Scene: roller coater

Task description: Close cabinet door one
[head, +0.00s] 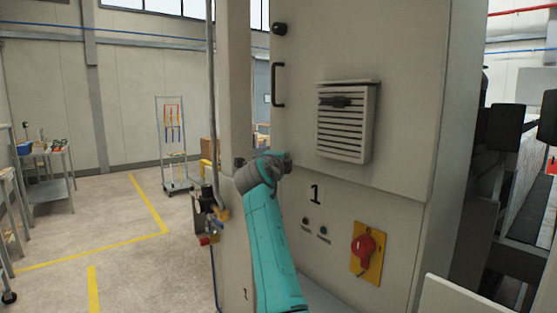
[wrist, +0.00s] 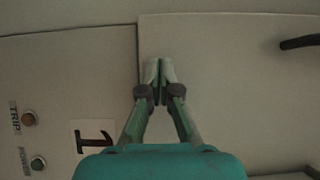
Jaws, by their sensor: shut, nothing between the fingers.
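Cabinet door one (head: 395,95) is a pale grey upper panel with a black bar handle (head: 278,85) near its left edge and a louvred vent. The handle also shows at the right in the wrist view (wrist: 300,42). The door sits slightly proud of the lower panel (head: 385,215), marked with a black 1 (head: 315,191). I cannot tell exactly how far ajar it is. My gripper (wrist: 158,66) is shut and empty, its fingertips over the door near its lower edge. Contact is unclear.
A red rotary switch (head: 364,246) on a yellow plate and small indicator buttons (head: 306,221) are on the lower panel. A grey post (head: 233,85) with fittings stands left of the door. Open floor with yellow lines (head: 150,210), a trolley (head: 173,143) and a bench (head: 48,165) lie left.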

